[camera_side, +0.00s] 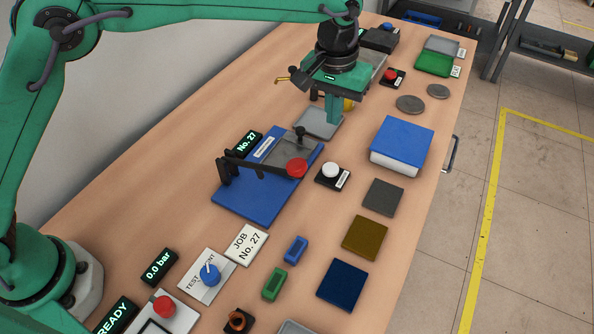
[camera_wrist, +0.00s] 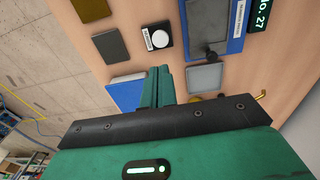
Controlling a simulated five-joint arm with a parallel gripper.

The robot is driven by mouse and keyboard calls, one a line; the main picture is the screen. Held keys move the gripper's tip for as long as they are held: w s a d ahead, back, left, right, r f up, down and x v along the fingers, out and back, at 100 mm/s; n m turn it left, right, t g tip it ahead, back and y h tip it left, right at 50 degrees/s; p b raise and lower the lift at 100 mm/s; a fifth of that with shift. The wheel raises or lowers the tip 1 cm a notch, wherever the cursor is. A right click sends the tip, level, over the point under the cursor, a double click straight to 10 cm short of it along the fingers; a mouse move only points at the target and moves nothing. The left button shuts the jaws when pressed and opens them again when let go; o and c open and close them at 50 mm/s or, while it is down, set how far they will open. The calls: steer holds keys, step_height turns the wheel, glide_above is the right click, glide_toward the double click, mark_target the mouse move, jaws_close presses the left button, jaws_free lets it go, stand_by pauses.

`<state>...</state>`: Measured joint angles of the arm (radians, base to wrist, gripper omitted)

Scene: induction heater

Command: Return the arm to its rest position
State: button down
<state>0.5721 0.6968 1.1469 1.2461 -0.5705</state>
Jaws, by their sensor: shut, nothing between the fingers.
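My gripper (camera_side: 334,108) hangs from my green arm above the far half of the bench, with its fingers shut and empty. It points down over the grey plate (camera_side: 318,122), beside the blue box with a white base (camera_side: 402,143). In the wrist view my gripper (camera_wrist: 157,74) shows as two green fingers held together, with the grey plate (camera_wrist: 204,78) to their right. Whether the fingertips touch anything below is not clear, but they look raised above the bench.
The blue fixture with a red-knobbed lever (camera_side: 297,168) stands nearer on the bench (camera_side: 190,190). A white button (camera_side: 330,171), coloured square plates and a red button (camera_side: 390,75) lie around. A green tray (camera_side: 434,64) is at the far end. The bench's right edge borders open floor.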

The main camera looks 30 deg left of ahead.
steer(key=s+a+r+t, duration=0.1)
steer(key=s+a+r, duration=0.45)
steer(key=a, duration=0.45)
steer(key=s+a+r+t, duration=0.1)
steer(key=s+a+r, duration=0.3)
steer(key=a+r, duration=0.45)
steer(key=s+a+f+t, duration=0.1)
steer(key=s+a+f, duration=0.2)
steer(key=s+a, duration=0.3)
steer(key=s+a+f+t, duration=0.2)
steer(key=s+a, duration=0.5)
steer(key=s, duration=0.4)
steer(key=shift+s+f, duration=0.2)
steer(key=shift+f, duration=0.25)
steer(key=c, duration=2.1)
jaws_free()
steer(key=shift+a, duration=0.1)
